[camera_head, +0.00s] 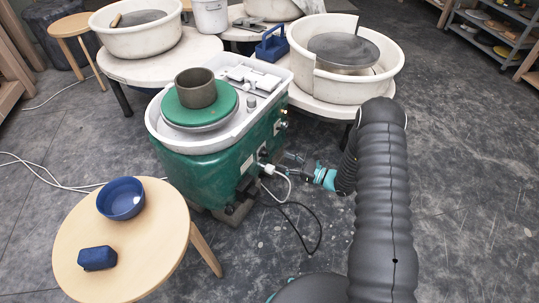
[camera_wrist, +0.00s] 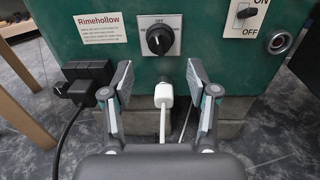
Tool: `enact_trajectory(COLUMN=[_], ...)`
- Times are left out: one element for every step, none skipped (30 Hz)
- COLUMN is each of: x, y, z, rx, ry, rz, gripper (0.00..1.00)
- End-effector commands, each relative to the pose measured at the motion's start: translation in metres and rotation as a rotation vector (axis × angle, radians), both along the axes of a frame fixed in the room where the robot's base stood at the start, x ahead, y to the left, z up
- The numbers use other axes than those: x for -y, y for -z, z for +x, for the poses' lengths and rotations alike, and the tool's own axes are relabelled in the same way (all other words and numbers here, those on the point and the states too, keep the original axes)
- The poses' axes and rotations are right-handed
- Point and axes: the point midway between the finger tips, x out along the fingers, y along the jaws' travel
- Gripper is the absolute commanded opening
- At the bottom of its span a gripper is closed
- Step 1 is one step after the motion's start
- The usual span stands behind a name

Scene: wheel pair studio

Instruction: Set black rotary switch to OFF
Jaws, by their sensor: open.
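The black rotary switch (camera_wrist: 159,41) sits on a pale square plate on the green wheel's front panel, with "OFF" printed above it in the wrist view. A light mark on the knob seems to point sideways rather than up, but it is too small to be sure. My gripper (camera_wrist: 160,75) is open and empty, its two fingers standing apart below and either side of the knob, not touching it. In the head view my gripper (camera_head: 290,168) is at the side of the green pottery wheel (camera_head: 200,170); the switch is hidden there.
A white plug (camera_wrist: 163,92) with its cable is between the fingers, below the switch. An ON/OFF lever switch (camera_wrist: 245,14) is at upper right. A wooden stool (camera_head: 150,240) holds a blue bowl (camera_head: 121,199).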

Motion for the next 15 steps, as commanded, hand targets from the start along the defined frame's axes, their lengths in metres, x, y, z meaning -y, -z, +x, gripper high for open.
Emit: enact_trajectory(x=[-0.011,-0.016,-0.022,-0.027,-0.031,-0.037,-0.041,-0.045,-0.048,-0.051,-0.054,-0.057,-0.059,-0.060,-0.061], y=[-0.001,-0.001,-0.001,-0.001,0.000,0.000,0.000,0.000,0.000,0.000,0.000,0.000,0.000,0.000,0.000], z=[0.003,0.005,0.008,0.010,0.013,0.015,0.016,0.018,0.020,0.022,0.023,0.024,0.025,0.025,0.026], rx=[0.001,0.001,0.002,0.002,0.001,0.000,0.000,0.000,0.001,0.001,0.001,0.001,0.001,0.001,0.001], ry=[-0.004,-0.004,-0.004,-0.004,-0.003,-0.003,-0.003,-0.003,-0.002,-0.002,-0.002,-0.002,-0.001,-0.001,0.000], rz=[0.000,0.001,0.000,0.000,0.000,0.000,0.000,0.000,0.000,0.000,0.000,0.000,0.000,0.001,0.001], gripper=[0.59,0.59,0.59,0.59,0.59,0.59,0.59,0.59,0.59,0.59,0.59,0.59,0.59,0.59,0.59])
